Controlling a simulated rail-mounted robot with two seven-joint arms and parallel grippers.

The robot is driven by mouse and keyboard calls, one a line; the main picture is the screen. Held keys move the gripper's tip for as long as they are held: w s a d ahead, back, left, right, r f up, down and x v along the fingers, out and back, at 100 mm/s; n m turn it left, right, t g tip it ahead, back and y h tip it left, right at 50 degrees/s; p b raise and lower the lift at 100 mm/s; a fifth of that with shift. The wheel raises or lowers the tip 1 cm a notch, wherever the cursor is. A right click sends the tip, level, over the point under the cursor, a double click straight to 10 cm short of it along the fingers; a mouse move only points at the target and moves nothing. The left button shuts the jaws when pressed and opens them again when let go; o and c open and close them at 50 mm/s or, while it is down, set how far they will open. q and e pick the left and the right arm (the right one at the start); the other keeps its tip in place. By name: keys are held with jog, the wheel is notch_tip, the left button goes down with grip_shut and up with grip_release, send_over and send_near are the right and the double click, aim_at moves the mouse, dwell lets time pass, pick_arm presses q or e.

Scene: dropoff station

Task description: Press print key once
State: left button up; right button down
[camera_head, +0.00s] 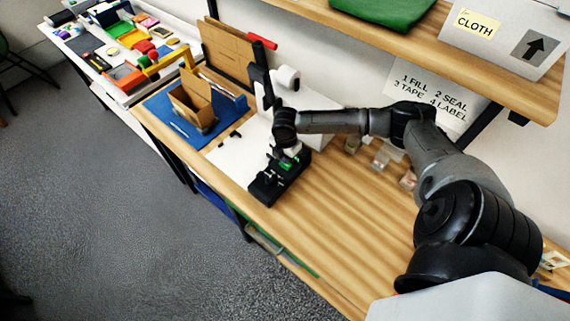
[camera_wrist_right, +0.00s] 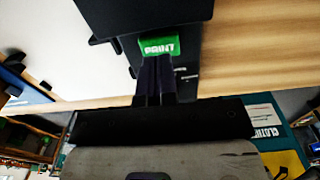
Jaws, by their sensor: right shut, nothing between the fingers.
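The print key is a green block with white "PRINT" lettering (camera_wrist_right: 162,47) on a black label printer (camera_wrist_right: 140,15). In the head view the printer (camera_head: 266,191) stands at the table's front edge, and the green key (camera_head: 286,165) shows just below my right gripper (camera_head: 283,153). In the right wrist view my right gripper's dark fingers (camera_wrist_right: 155,62) are together and empty, with their tips right at the key's lower edge. I cannot tell whether they touch it. My left gripper is not in view.
A blue mat (camera_head: 163,116) with an open cardboard box (camera_head: 191,103) lies left of the printer. A white roll (camera_head: 287,78) is behind. Small clear containers (camera_head: 381,158) stand along the back. The wooden table (camera_head: 335,215) is clear to the right; a shelf (camera_head: 420,38) overhangs the back.

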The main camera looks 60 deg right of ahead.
jog(key=shift+f, duration=0.35)
dwell(0.3)
jog(key=shift+f+b, duration=0.3)
jog(key=shift+f, duration=0.2)
jog(key=shift+f, duration=0.45)
dwell(0.4)
notch_tip(320, 180, up, 3)
jog(key=p, duration=0.3)
notch_tip(320, 180, up, 4)
jog(key=p, duration=0.4)
jog(key=shift+p, duration=0.4)
dwell(0.7)
dwell(0.3)
